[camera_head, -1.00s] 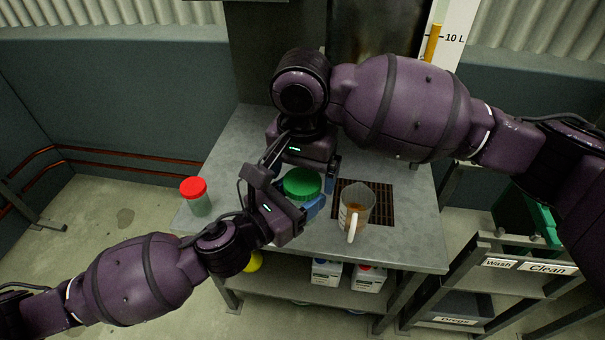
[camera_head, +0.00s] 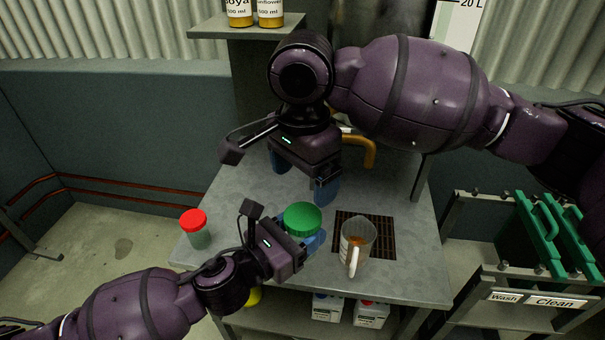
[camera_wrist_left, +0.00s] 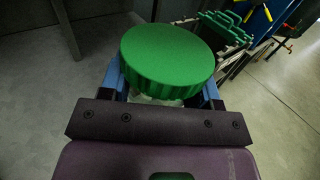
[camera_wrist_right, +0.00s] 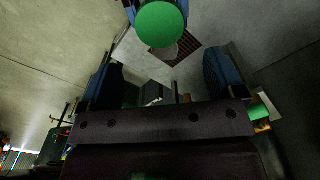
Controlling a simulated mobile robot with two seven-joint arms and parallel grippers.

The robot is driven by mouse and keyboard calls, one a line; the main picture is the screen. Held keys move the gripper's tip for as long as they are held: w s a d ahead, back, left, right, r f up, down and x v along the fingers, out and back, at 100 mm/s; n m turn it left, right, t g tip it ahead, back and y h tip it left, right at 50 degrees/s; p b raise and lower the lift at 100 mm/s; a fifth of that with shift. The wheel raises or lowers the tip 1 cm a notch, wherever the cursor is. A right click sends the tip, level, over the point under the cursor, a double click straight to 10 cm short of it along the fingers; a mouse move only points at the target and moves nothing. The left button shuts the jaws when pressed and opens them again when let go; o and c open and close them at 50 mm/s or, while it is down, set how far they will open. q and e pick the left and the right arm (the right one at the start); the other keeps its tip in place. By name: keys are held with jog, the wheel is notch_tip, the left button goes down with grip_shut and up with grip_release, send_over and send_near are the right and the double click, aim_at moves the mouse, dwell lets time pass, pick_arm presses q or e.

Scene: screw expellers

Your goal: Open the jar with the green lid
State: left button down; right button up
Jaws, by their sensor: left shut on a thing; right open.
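The jar with the green lid (camera_head: 303,218) stands on the grey table, its lid on top. My left gripper (camera_head: 305,238) is shut on the jar below the lid, its blue fingers around the body. In the left wrist view the green lid (camera_wrist_left: 168,52) covers most of the jar, so the body is mostly hidden. My right gripper (camera_head: 302,178) is open and empty, above and behind the jar. In the right wrist view its blue fingers (camera_wrist_right: 165,82) are wide apart, and the green lid (camera_wrist_right: 160,24) lies beyond them.
A jar with a red lid (camera_head: 194,228) stands at the table's left edge. White bottles (camera_head: 327,307) are on the lower shelf.

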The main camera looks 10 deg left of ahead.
aim_at(302, 216)
jog(key=shift+s+m, duration=0.1)
jog(key=shift+m, duration=0.4)
jog(key=shift+f, duration=4)
jog(key=c, duration=0.9)
jog(key=n, duration=0.6)
jog(key=shift+n, duration=0.3)
jog(key=o, duration=1)
